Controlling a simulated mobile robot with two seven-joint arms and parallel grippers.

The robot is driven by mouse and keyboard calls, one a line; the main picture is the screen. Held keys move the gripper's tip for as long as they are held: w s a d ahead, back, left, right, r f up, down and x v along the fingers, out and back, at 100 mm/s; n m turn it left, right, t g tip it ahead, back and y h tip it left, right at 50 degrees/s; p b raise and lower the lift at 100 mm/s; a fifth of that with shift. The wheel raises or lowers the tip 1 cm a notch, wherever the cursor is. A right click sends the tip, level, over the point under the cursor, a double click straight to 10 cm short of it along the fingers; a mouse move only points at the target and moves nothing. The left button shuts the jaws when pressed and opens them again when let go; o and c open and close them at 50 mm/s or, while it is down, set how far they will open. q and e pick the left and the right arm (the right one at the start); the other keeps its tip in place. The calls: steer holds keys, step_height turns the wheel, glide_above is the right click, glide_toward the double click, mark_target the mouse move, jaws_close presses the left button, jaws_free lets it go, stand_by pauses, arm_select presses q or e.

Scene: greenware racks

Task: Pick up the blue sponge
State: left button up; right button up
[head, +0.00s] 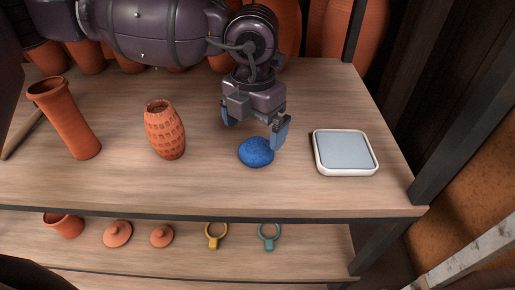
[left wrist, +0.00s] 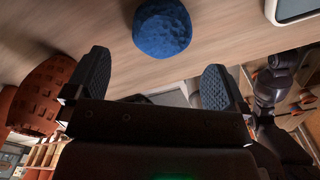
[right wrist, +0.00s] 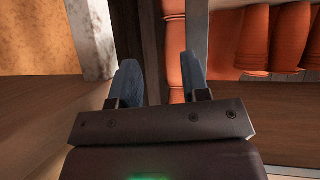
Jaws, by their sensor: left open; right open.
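The blue sponge (head: 256,152) is a round, rough blue lump lying on the upper wooden shelf (head: 215,185). My left gripper (head: 255,128) is open above and just behind it, with its fingers pointing down. In the left wrist view the sponge (left wrist: 162,28) lies beyond the two fingertips, roughly midway between them, and nothing is in the jaws (left wrist: 155,80). My right gripper (right wrist: 163,82) is open and empty in the right wrist view, away from the sponge. It does not show in the head view.
A white-rimmed square device (head: 344,171) lies right of the sponge. A textured clay vase (head: 165,130) and a tall clay cylinder (head: 68,120) stand to the left. A lower shelf holds lids, a small pot and two rings. A dark post (head: 450,135) rises at right.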

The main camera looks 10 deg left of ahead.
mark_target(255, 147)
arm_select(q)
step_height(255, 147, down, 5)
steer(key=shift+f+p, duration=0.1)
steer(key=shift+p, duration=0.5)
steer(key=shift+f, duration=0.4)
steer(key=c, duration=0.9)
steer(key=shift+r, duration=0.1)
steer(key=shift+c, duration=0.2)
arm_select(e)
steer(key=shift+d+r, duration=0.1)
steer(key=shift+r, duration=0.55)
arm_select(q)
steer(key=shift+r, duration=0.2)
step_height(255, 147, up, 10)
steer(key=shift+f+b, duration=0.25)
steer(key=shift+b, duration=0.35)
arm_select(e)
steer(key=shift+w+f, duration=0.25)
steer(key=shift+f, duration=0.2)
